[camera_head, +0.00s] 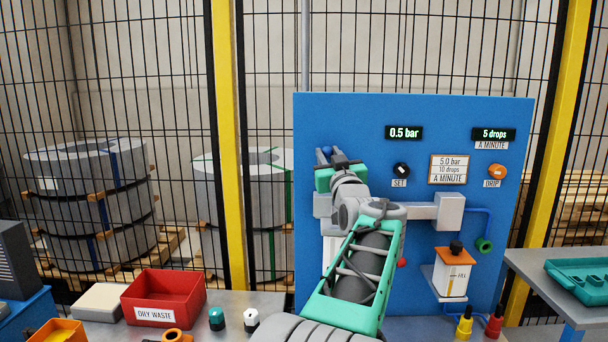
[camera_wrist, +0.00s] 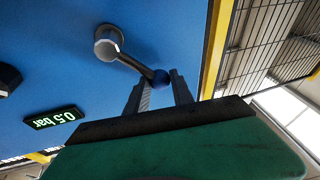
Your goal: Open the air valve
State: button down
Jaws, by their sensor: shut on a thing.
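The pressure display (camera_head: 404,132) reads 0.5 bar.
The panel also bears a black SET knob (camera_head: 401,170), an orange DRIP knob (camera_head: 497,171), a drops display (camera_head: 493,134) and a sign (camera_head: 448,169). Strapped coils (camera_head: 92,200) stand behind the mesh fence.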

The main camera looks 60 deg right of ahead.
jog(key=m+b, duration=0.1)
jog(key=m, duration=0.1)
jog(key=s+d+m+g+h+b, duration=0.1)
jog(key=m, duration=0.1)
jog(key=s+r+m+h, duration=0.1)
jog(key=m, duration=0.1)
jog(key=shift+s+d+r+b, duration=0.1)
jog(key=shift+s+d+b, duration=0.1)
jog(key=shift+b, duration=0.2)
jog(key=shift+s+d+r+m+g+h+b, duration=0.1)
jog(key=shift+s+d+m+g+h+b, duration=0.2)
jog(key=shift+m, duration=0.5)
jog(key=shift+s+d+r+m+g+h+b, duration=0.1)
jog(key=shift+s+m+g+h+b, duration=0.15)
jog(key=shift+m+g, duration=0.4)
jog(key=shift+s+d+r+m+g+h+b, duration=0.15)
jog(key=shift+s+m+g+b, duration=0.15)
jog(key=shift+m, duration=0.65)
jog(key=shift+s, duration=0.1)
jog(key=c, duration=1.1)
grip_release()
jog(key=shift+f, duration=0.1)
jog(key=b+v, duration=0.2)
jog(key=v, duration=0.5)
jog(key=shift+a+f, duration=0.2)
jog(key=shift+a, duration=0.05)
